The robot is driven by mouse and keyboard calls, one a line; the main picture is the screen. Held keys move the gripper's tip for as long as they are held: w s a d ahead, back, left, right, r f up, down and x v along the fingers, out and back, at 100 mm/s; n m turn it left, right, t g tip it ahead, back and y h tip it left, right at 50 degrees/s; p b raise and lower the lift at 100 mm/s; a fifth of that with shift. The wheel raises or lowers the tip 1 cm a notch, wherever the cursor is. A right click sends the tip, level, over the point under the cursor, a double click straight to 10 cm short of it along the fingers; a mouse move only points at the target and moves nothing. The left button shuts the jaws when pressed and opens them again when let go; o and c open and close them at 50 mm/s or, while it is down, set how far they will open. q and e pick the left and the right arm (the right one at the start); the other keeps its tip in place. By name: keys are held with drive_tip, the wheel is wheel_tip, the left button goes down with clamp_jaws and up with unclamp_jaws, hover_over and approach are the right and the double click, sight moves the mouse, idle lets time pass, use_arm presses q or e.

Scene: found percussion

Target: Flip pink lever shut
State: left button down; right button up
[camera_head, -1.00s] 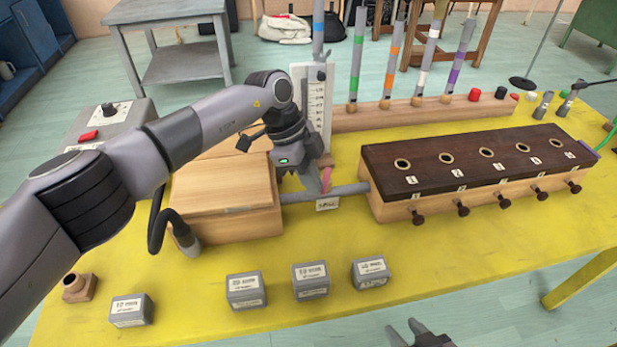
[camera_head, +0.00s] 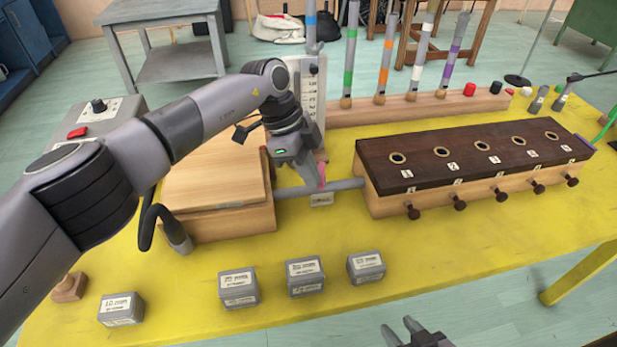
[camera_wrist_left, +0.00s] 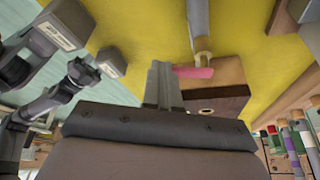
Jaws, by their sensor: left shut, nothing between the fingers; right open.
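The pink lever (camera_head: 322,173) stands up at the grey pipe (camera_head: 346,185) between the wooden box and the dark-topped chest. It also shows in the left wrist view (camera_wrist_left: 196,73), just right of the fingertips and crosswise to the pipe (camera_wrist_left: 199,22). My left gripper (camera_head: 310,181) is shut and empty, pointing down just left of the lever. In the left wrist view its closed fingers (camera_wrist_left: 160,75) are close beside the lever's end; I cannot tell whether they touch. My right gripper (camera_head: 398,330) is open and empty at the bottom edge, in front of the table.
The wooden box (camera_head: 225,222) is left of the lever. The chest (camera_head: 440,203) with several holes and knobs is to the right. A white scale board (camera_head: 312,95) stands behind. Several labelled grey blocks (camera_head: 305,277) line the front. The yellow table (camera_head: 430,250) is clear before the chest.

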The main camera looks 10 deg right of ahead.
use_arm(q)
drive_tip(key=shift+w+d+b, duration=0.15)
drive_tip(key=shift+w+b, duration=0.2)
drive_tip(key=shift+b, duration=0.5)
use_arm(e)
drive_tip(key=shift+f, duration=1.05)
use_arm(q)
drive_tip(key=shift+r, duration=0.1)
use_arm(e)
drive_tip(key=shift+r, duration=0.15)
